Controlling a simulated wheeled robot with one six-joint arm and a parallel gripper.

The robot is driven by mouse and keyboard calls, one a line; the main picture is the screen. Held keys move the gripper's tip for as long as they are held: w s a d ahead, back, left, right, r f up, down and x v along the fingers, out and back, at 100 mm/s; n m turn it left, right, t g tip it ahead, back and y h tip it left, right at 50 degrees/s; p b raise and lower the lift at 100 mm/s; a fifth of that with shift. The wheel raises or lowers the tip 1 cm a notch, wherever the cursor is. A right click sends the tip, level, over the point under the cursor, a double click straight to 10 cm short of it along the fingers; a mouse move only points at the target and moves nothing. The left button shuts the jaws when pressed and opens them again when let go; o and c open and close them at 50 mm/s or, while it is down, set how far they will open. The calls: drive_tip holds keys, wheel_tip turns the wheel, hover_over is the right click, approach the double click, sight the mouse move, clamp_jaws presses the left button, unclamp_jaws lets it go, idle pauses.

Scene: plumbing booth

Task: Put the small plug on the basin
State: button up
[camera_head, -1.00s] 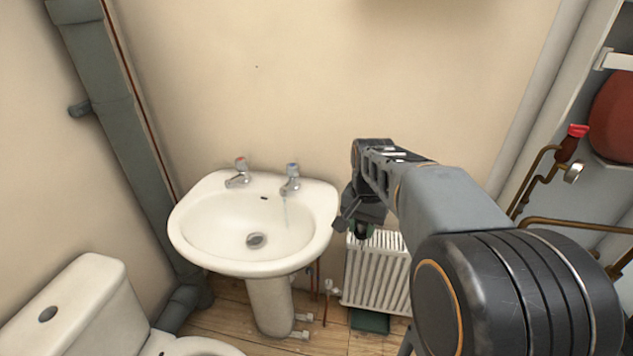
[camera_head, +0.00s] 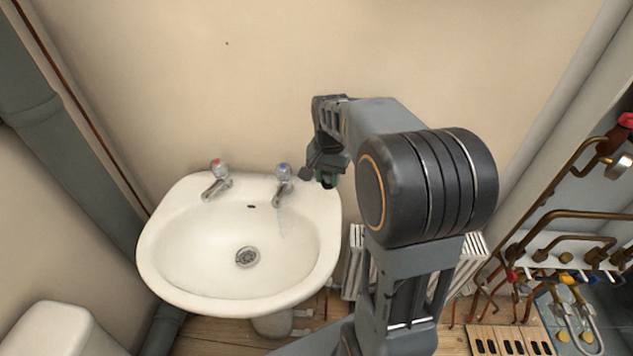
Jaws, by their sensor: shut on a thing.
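The white basin (camera_head: 170,210) fills the left middle, with two taps at its back edge and an open drain (camera_head: 246,257) in its bowl. My gripper (camera_head: 322,179) hangs by the basin's back right rim, just right of the blue-topped tap (camera_head: 283,185). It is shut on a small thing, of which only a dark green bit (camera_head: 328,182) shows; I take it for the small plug. My gripper hides most of it. I cannot tell whether it touches the rim.
The red-topped tap (camera_head: 217,180) stands at the back left of the basin. Water seems to run from the blue-topped tap. A white radiator (camera_head: 354,262) is right of the basin. Copper pipes (camera_head: 570,217) and tools lie at the right. A toilet cistern (camera_head: 50,335) is front left.

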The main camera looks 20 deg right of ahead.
hover_over(319, 192)
drive_tip(key=s, duration=0.1)
drive_tip(key=f, duration=0.6)
drive_tip(key=shift+s+a, duration=0.15)
drive_tip(key=shift+a, duration=0.05)
drive_tip(key=shift+w+d+f, duration=0.1)
drive_tip(key=shift+w+f, duration=0.45)
drive_tip(key=shift+f, duration=0.15)
drive_tip(key=shift+w+f, duration=0.1)
drive_tip(key=shift+f, duration=1.5)
drive_tip(key=shift+f, duration=0.2)
drive_tip(key=o, duration=0.9)
drive_tip(key=shift+o, duration=0.2)
